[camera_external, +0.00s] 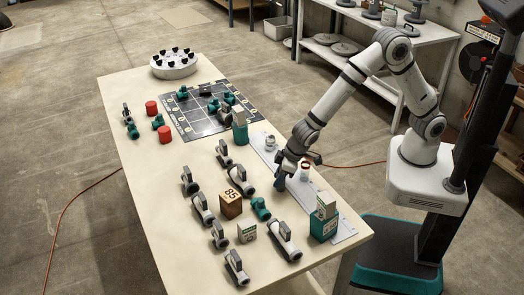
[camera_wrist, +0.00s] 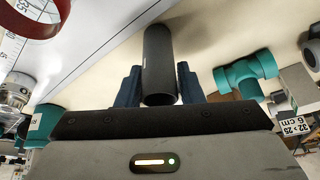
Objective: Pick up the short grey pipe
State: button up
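The short grey pipe (camera_wrist: 159,60) is a dark, smooth cylinder in the middle of the wrist view. My gripper (camera_wrist: 160,84) has its two dark blue fingers on either side of it, with no clear gap showing, so it looks shut on the pipe. The far end of the pipe lies near the beige tabletop; whether it touches there is unclear. In the external view my gripper (camera_external: 281,181) points down over the table beside the pale strip, and the pipe is not distinct there.
A teal fitting (camera_wrist: 246,75) lies close to the right of the pipe. A pale strip (camera_external: 265,147) bears small parts, and a teal box (camera_external: 323,224) stands at its near end. Several grey valves (camera_external: 284,238) and a brown block (camera_external: 231,203) stand left of my gripper.

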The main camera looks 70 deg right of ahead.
jog(key=c, duration=0.6)
